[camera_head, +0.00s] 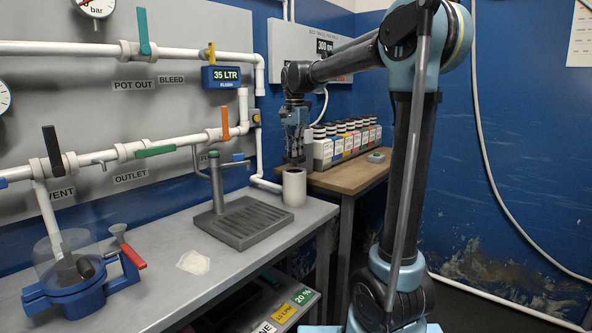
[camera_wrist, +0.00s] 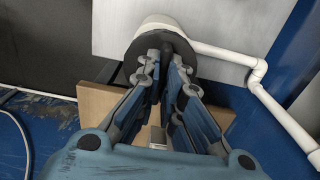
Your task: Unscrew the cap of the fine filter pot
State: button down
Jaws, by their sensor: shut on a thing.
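The white cylindrical pot (camera_head: 294,190) stands upright at the back right end of the grey bench. A dark round cap (camera_head: 294,159) is at my gripper (camera_head: 294,150), directly above the pot. In the head view a small gap seems to show between cap and pot rim. In the wrist view my gripper (camera_wrist: 168,55) is shut on the raised grip of the dark cap (camera_wrist: 136,60), with the white pot (camera_wrist: 165,22) beyond it. The fingers hide much of the cap, so I cannot tell whether any thread still touches.
A drain tray with a post (camera_head: 245,222) stands left of the pot. White pipes (camera_head: 265,184) run close behind. Several labelled bottles (camera_head: 345,140) stand on the wooden table (camera_head: 345,180) at right. A blue clamp pot (camera_head: 80,295) and a pale filter sheet (camera_head: 194,262) are at front left.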

jog(key=shift+r, duration=0.8)
